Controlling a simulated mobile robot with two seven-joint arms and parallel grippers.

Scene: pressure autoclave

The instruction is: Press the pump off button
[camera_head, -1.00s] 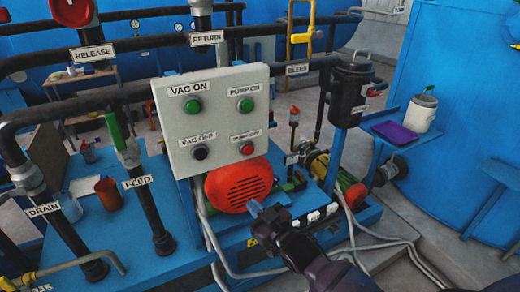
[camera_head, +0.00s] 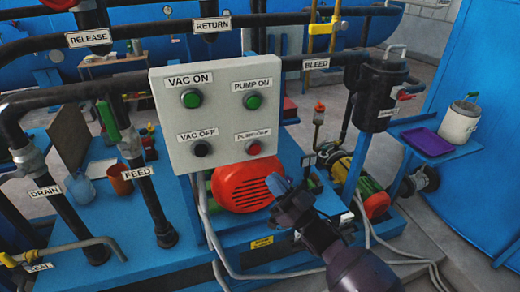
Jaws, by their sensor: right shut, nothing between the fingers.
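The pump off button (camera_head: 254,149) is a red button at the lower right of the grey control panel (camera_head: 220,122). Its label (camera_head: 254,134) is hard to read. The green pump on button (camera_head: 254,102) is above it. The green vac on button (camera_head: 191,99) and black vac off button (camera_head: 201,149) are on the panel's left side. My right gripper (camera_head: 277,184) is shut and empty, below and to the right of the red button, in front of the red motor cover. It appears apart from the panel. My left gripper is not in view.
The red motor cover (camera_head: 240,186) sits just below the panel. A black bleed vessel (camera_head: 380,95) stands to the right, with a purple tray (camera_head: 428,142) and white container (camera_head: 459,122) beyond it. Dark pipes labelled feed (camera_head: 150,200) and drain stand to the left.

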